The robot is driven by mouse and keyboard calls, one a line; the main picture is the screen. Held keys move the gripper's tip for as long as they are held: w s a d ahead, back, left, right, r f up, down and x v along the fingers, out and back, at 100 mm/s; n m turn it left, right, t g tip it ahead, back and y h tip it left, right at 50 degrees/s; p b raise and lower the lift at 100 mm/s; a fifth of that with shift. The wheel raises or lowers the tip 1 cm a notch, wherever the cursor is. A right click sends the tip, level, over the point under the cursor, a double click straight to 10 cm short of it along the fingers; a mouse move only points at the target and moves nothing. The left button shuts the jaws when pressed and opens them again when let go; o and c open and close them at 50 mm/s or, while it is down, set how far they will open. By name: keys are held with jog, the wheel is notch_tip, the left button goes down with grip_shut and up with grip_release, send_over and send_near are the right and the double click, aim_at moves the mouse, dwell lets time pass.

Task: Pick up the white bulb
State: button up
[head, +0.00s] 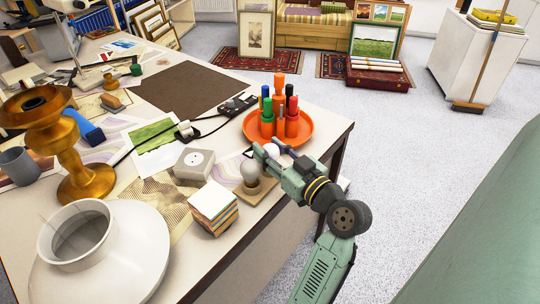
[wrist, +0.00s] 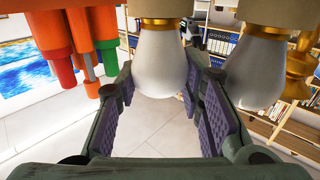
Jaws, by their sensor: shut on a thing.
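A white bulb (wrist: 160,70) with a brass collar is between the two fingers of my gripper (wrist: 160,86) in the wrist view, with a finger against each side. In the head view this bulb (head: 271,152) is partly hidden by my gripper (head: 266,150), beside the orange tray. A second, greyer bulb (head: 249,173) stands upright on a wooden base just left of the gripper. It also shows in the wrist view (wrist: 257,72), to the right of the fingers and apart from them. I cannot tell whether the held bulb is clear of the table.
An orange tray (head: 302,136) with several markers is close behind my gripper. A white socket box (head: 194,163), a block of coloured paper (head: 213,207), a white lamp shade (head: 130,255) and a brass candlestick (head: 83,178) stand to the left. Open floor lies right of the table.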

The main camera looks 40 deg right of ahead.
jog(key=shift+r, duration=0.1)
jog(key=shift+c, duration=0.4)
jog(key=shift+r, duration=0.5)
notch_tip(320, 180, up, 2)
jog(key=shift+r+b, duration=0.1)
jog(key=shift+b, duration=0.3)
jog(key=s+a+r+p, duration=0.1)
jog(key=s+a+p, duration=0.6)
jog(key=s, duration=0.6)
jog(key=shift+a+r, duration=0.35)
jog(key=shift+a, duration=0.8)
